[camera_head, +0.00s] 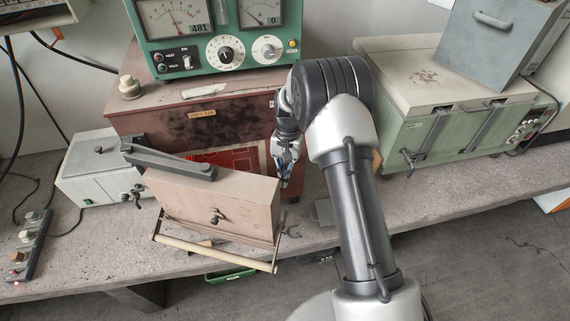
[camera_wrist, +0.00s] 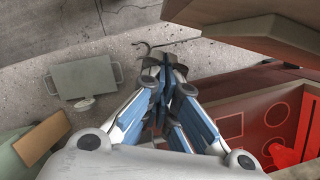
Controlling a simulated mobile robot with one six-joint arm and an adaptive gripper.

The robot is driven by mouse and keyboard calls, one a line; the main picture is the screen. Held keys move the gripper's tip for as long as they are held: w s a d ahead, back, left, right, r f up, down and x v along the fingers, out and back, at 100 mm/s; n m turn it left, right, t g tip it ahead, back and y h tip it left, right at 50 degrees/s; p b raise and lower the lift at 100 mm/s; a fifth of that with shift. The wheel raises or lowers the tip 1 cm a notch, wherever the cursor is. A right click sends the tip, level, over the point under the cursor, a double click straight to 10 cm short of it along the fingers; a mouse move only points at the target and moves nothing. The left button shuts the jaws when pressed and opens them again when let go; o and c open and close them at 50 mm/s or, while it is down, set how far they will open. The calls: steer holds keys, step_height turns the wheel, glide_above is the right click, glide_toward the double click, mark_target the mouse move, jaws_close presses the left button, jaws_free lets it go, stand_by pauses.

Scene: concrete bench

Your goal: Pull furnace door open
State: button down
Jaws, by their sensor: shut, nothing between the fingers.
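The furnace (camera_head: 200,125) is a reddish-brown box on the bench. Its thick beige-brown door (camera_head: 215,200) stands away from the front, with a gap showing the red interior (camera_head: 232,157). A pale handle bar (camera_head: 215,253) runs along the door's lower outer side, and a dark arm (camera_head: 168,158) lies over its top. My gripper (camera_head: 287,172) is just right of the door's right edge, beside the gap. In the wrist view my gripper (camera_wrist: 167,75) is shut and empty; the door (camera_wrist: 250,28) is at upper right and the red interior (camera_wrist: 265,130) at lower right. Contact with the door cannot be told.
A green meter unit (camera_head: 220,35) sits on the furnace. A white device (camera_head: 95,170) stands left, and a green chest (camera_head: 455,110) with a grey box (camera_head: 495,35) stands right. A grey plate (camera_wrist: 88,78) and a hook (camera_wrist: 150,46) lie on the bench near my gripper.

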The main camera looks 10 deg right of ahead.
steer(key=shift+s+a+f+p, duration=0.1)
steer(key=shift+s+a+f, duration=0.25)
steer(key=shift+s, duration=0.3)
steer(key=shift+s+a+f+p, duration=0.1)
steer(key=shift+s+a+f, duration=0.2)
steer(key=shift+s, duration=0.35)
steer(key=shift+s+a+f+p, duration=0.1)
steer(key=shift+s+a+f, duration=0.25)
steer(key=shift+s, duration=0.3)
steer(key=shift+r, duration=0.1)
steer(key=shift+s+a, duration=0.1)
